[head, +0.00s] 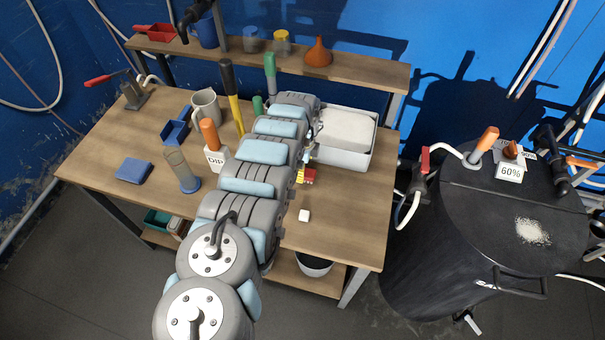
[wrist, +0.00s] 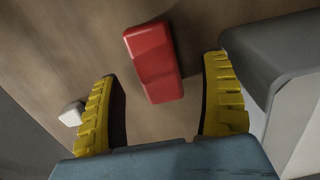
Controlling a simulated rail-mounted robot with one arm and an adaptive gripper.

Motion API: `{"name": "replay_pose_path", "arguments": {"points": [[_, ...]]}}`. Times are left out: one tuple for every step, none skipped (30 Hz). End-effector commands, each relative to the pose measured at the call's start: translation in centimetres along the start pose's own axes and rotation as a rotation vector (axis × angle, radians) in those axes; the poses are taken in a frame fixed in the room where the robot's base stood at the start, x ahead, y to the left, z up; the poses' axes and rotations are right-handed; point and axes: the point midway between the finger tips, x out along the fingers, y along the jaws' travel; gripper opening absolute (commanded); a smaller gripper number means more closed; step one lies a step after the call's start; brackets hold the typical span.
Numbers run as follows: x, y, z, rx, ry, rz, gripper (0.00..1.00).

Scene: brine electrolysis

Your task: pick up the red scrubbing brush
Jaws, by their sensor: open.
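The red scrubbing brush shows in the wrist view (wrist: 153,62) as a red block with rounded edges, lying slightly tilted in the picture on the wooden table. In the head view, a small red part of it (head: 310,174) shows beside my arm; the rest is hidden. My gripper (wrist: 163,72) is open, with one yellow ribbed finger on each side of the brush's near end in the picture. A gap shows between the brush and each finger. I cannot tell whether the fingertips are down at its height. In the head view, my gripper (head: 301,174) is mostly hidden by my arm.
A small white block (wrist: 72,113) lies left of the fingers. A grey bin (wrist: 285,50) with white contents (head: 345,130) stands close to the right finger.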

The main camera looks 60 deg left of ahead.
Motion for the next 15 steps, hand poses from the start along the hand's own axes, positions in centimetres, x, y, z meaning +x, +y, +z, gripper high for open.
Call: {"name": "replay_pose_path", "arguments": {"points": [[0.8, 0.3, 0.0, -0.001, 0.001, 0.002, 0.78], [1.1, 0.3, 0.1, -0.001, 0.001, 0.002, 0.78], [1.5, 0.4, 0.1, -0.001, 0.001, 0.001, 0.78], [1.8, 0.3, 0.1, 0.0, 0.001, -0.001, 0.78], [2.0, 0.2, 0.1, 0.0, 0.001, -0.003, 0.78], [2.4, 0.1, 0.0, 0.0, 0.0, -0.005, 0.78], [2.6, 0.2, 0.0, 0.0, 0.0, -0.004, 0.78], [2.9, 0.2, 0.1, 0.0, 0.001, -0.003, 0.78], [3.2, 0.3, 0.1, 0.0, 0.001, -0.002, 0.78], [3.4, 0.3, 0.1, -0.001, 0.0, -0.002, 0.78], [3.5, 0.3, 0.1, -0.001, 0.0, -0.003, 0.78], [3.5, 0.3, 0.1, -0.001, 0.0, -0.003, 0.78], [3.5, 0.2, 0.2, -0.001, 0.0, -0.004, 0.78], [3.5, 0.2, 0.2, -0.001, -0.001, -0.004, 0.78], [3.5, 0.2, 0.2, -0.001, -0.001, -0.004, 0.78]]}}
